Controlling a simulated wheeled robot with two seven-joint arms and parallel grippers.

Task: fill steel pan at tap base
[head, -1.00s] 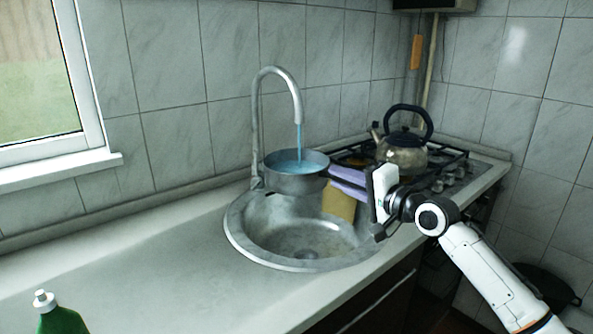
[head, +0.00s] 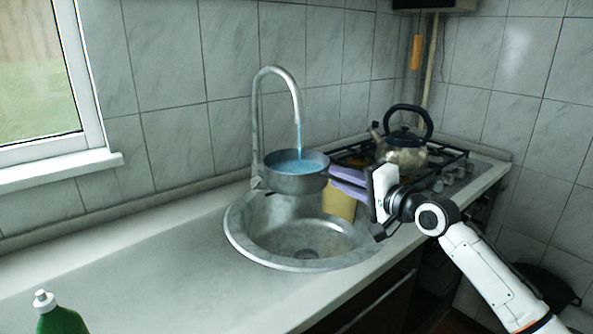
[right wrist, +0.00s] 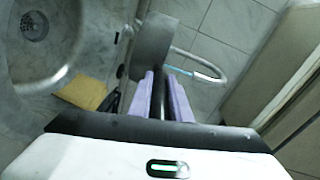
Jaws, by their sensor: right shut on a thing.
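The steel pan (head: 296,184) is held level over the back of the round sink, under the curved tap (head: 277,72). A blue stream runs from the spout into the pan, and blue water shows inside it below the rim. My right gripper (head: 346,182) comes in from the right and is shut on the pan's dark handle. In the right wrist view the purple fingers (right wrist: 162,98) lie on both sides of the handle, and the pan (right wrist: 152,47) shows beyond them, with its inside hidden. My left gripper is out of view.
The sink (head: 270,238) lies below the pan, with a yellow sponge-like block (head: 339,203) at its back right. A kettle (head: 404,150) stands on the gas stove to the right. A green bottle (head: 62,320) stands at the front left. The left counter is mostly clear.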

